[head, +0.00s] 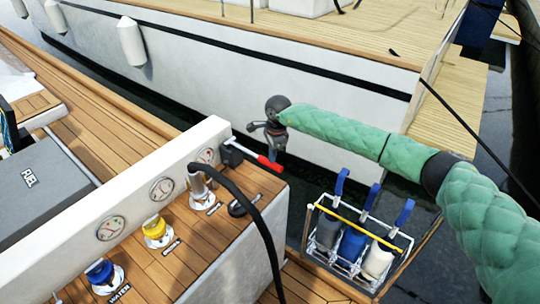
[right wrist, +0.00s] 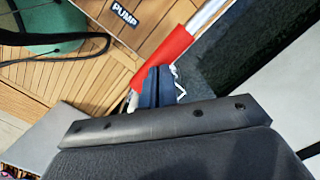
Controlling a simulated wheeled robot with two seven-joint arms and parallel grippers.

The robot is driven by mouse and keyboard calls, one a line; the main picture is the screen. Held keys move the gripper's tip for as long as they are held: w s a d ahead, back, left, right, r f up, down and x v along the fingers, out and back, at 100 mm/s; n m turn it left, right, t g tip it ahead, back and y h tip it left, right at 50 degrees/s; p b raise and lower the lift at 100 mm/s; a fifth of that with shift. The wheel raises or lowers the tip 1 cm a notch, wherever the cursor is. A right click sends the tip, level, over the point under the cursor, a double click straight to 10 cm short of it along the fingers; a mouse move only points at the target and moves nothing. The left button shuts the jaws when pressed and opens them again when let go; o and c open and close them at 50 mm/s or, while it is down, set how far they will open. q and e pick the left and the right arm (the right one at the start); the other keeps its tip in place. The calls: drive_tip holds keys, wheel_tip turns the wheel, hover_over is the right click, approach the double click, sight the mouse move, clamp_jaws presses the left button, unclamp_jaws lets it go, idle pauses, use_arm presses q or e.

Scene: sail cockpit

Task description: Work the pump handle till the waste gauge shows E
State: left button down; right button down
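The pump handle (head: 268,163) is a silver lever with a red grip, low beside the pump at the right end of the white panel. It shows in the right wrist view (right wrist: 177,42) under a PUMP label. My right gripper (head: 275,153) is over the grip's outer end. Its fingers (right wrist: 158,85) look close together and cover part of the grip; whether they touch it is unclear. My left gripper is not in view.
A black hose (head: 255,220) arcs from a deck fitting (head: 203,190) toward the front. Yellow (head: 155,230) and blue (head: 103,273) capped fittings stand along the panel. A rack (head: 350,255) with bottles hangs right of the deck. A white hull (head: 250,80) lies beyond the water.

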drive_tip(key=d, duration=0.1)
drive_tip(key=d+b, duration=0.1)
drive_tip(key=w+r, duration=0.1)
drive_tip(key=shift+d+b, duration=0.35)
drive_tip(key=shift+d, duration=0.05)
wheel_tip(320, 180, up, 8)
drive_tip(key=b, duration=0.3)
drive_tip(key=shift+w+d+f, duration=0.15)
drive_tip(key=shift+d+f, duration=0.05)
drive_tip(key=shift+d, duration=0.2)
drive_tip(key=shift+a, duration=0.1)
idle(1.2)
